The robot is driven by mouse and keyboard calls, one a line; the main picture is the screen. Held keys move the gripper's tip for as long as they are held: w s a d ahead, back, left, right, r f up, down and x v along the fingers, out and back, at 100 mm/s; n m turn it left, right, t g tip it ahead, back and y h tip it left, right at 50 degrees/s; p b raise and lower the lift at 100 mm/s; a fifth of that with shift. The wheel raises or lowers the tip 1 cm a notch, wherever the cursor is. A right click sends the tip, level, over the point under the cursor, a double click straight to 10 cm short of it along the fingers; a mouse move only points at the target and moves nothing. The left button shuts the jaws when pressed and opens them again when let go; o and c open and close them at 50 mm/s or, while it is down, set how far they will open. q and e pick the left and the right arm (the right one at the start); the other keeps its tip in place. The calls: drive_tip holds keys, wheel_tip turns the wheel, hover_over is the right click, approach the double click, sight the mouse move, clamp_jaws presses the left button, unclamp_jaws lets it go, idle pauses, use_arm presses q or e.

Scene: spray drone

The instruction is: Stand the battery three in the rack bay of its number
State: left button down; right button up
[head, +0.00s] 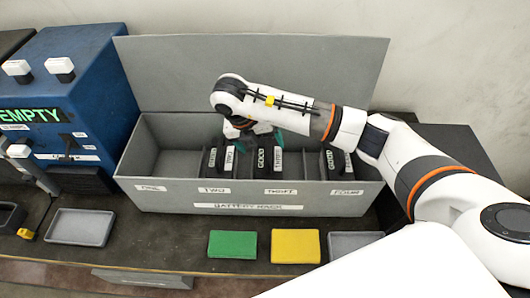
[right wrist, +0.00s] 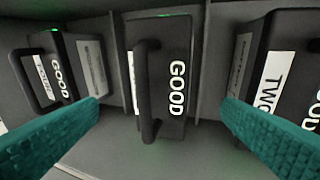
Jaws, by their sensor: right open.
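Battery three (head: 264,162) is a black block with a GOOD mark and a white label. It stands in the grey battery rack (head: 160,200), behind the front label THREE. In the right wrist view battery three (right wrist: 172,75) shows its handle and GOOD mark between two dividers. My right gripper (head: 254,138) is over the rack at this battery. Its teal fingers are wide open, one toward each side of the battery, with nothing between them in contact that I can see.
Battery two (head: 219,163) and battery four (head: 336,163) stand in the bays on either side. Bay one looks empty. A blue box (head: 80,90) with an EMPTY display stands left. Green (head: 232,244) and yellow (head: 296,246) pads and grey trays (head: 80,227) lie in front.

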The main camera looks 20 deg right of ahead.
drive_tip(key=p+v, duration=0.1)
drive_tip(key=v, duration=0.5)
idle(1.1)
